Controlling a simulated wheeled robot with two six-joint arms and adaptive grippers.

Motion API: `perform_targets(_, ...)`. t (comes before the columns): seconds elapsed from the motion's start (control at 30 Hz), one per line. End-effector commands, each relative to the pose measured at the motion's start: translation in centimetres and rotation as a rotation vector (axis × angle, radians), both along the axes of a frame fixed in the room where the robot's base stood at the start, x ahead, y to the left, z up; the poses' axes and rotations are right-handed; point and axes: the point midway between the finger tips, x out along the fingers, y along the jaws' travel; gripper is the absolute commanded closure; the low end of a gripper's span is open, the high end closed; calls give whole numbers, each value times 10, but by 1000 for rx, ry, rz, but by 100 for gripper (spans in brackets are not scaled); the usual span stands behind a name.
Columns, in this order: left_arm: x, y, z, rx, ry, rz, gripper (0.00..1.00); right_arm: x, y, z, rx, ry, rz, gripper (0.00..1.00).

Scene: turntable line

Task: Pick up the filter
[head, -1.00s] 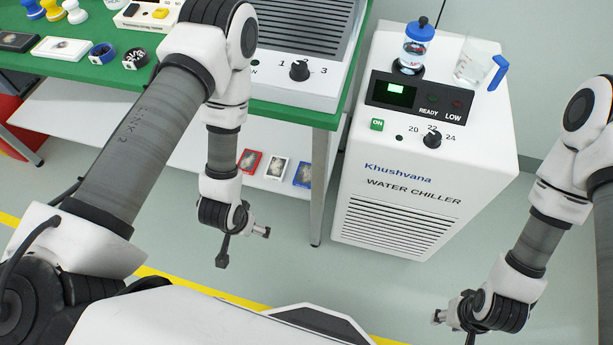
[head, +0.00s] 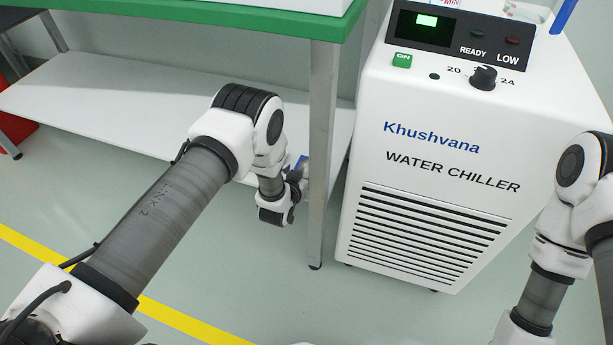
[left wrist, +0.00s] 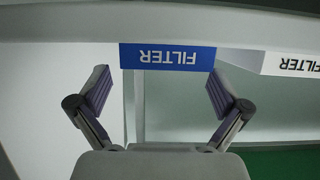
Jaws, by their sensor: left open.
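A blue filter box (left wrist: 167,57) with an upside-down white FILTER label shows in the left wrist view, centred beyond my left gripper's fingertips. My left gripper (left wrist: 157,90) is open, one finger to each side of the box's line, with nothing between the pads. A white filter box (left wrist: 291,65) stands to the right there, cut by the frame edge. In the head view my left gripper (head: 298,176) is at the lower shelf's right end, mostly hidden behind my wrist and the table leg; only a sliver of blue shows beside it. My right gripper is below the frame.
The white lower shelf (head: 130,115) lies under the green table top (head: 210,12). The metal table leg (head: 321,150) stands right beside my left gripper. The water chiller (head: 450,190) stands to the right. Open floor lies in front.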

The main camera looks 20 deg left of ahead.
Motion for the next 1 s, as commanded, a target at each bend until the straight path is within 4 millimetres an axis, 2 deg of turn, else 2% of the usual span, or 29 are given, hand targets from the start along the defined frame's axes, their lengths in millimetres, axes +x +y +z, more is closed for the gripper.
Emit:
perform_targets(0.03, 9, 2, -9, 0, -4, 1, 0, 0, 0, -13, 0, 0, 0, 60)
perform_targets(0.1, 22, 4, -14, 0, -3, 1, 0, 0, 0, -23, 0, 0, 0, 60)
perform_targets(0.2, 35, 3, -16, 0, -2, 0, 0, 0, 0, -27, 0, 1, 0, 60)
perform_targets(0.43, 38, 3, -14, 0, 1, 1, 0, 0, 0, -25, 0, 0, 0, 60)
perform_targets(0.47, 38, 3, -14, 0, 1, 1, 4, 0, 0, -25, 0, 0, 0, 60)
perform_targets(0.6, 38, 3, -15, 0, 1, 1, 53, 0, 0, -25, 0, 0, 0, 60)
perform_targets(0.63, 38, 3, -15, 0, 1, 1, 61, 0, 0, -25, 0, 0, 0, 60)
perform_targets(1.0, 38, 3, -13, 0, 2, 1, 61, 0, 0, -24, 0, 0, 0, 60)
